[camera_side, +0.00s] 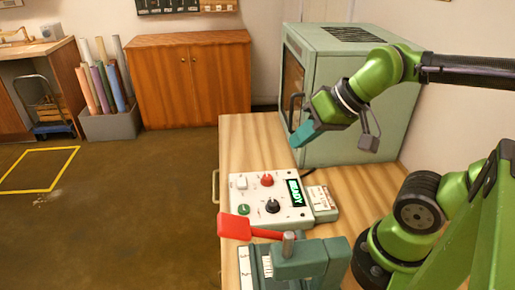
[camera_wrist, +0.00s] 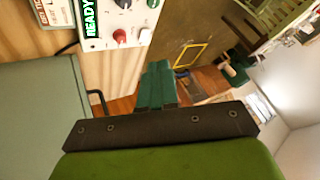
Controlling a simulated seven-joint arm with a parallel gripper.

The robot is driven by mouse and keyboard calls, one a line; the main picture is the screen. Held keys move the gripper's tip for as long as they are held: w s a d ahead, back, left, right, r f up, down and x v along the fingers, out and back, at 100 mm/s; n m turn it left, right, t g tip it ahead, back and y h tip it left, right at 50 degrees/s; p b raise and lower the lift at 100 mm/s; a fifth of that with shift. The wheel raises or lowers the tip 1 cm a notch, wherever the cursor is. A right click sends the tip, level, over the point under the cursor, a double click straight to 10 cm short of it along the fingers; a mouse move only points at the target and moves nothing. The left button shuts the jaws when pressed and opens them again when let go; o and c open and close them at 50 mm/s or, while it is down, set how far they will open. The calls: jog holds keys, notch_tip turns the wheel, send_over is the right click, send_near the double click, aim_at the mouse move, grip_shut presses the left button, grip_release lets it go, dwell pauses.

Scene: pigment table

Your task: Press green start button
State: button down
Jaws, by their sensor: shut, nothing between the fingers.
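The green start button (camera_side: 244,209) sits at the near left corner of the white control box (camera_side: 288,217) on the wooden table. A red button (camera_side: 267,180), a white switch (camera_side: 240,182) and a black knob (camera_side: 272,206) share its face, and its display (camera_side: 295,193) reads READY. My gripper (camera_side: 297,142) is shut and empty, in the air above and beyond the box, beside the grey-green cabinet. In the wrist view the shut fingers (camera_wrist: 157,68) point toward the box; the green button (camera_wrist: 153,3) shows at the top edge. My gripper appears apart from the button.
The grey-green cabinet (camera_side: 350,120) stands at the back of the table (camera_side: 235,140). A device with a red lever (camera_side: 245,228) and a green body (camera_side: 310,259) stands in front of the control box. A small labelled block (camera_side: 321,199) adjoins the box's right side.

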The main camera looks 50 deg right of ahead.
jog(key=m+g+y, duration=0.6)
jog(key=m+y, duration=0.1)
jog(key=m, duration=1.8)
send_over(246, 205)
notch_tip(246, 205, down, 10)
jog(key=r, duration=0.1)
jog(key=shift+f, duration=0.25)
jog(key=shift+f, duration=4.45)
jog(key=shift+f, duration=0.1)
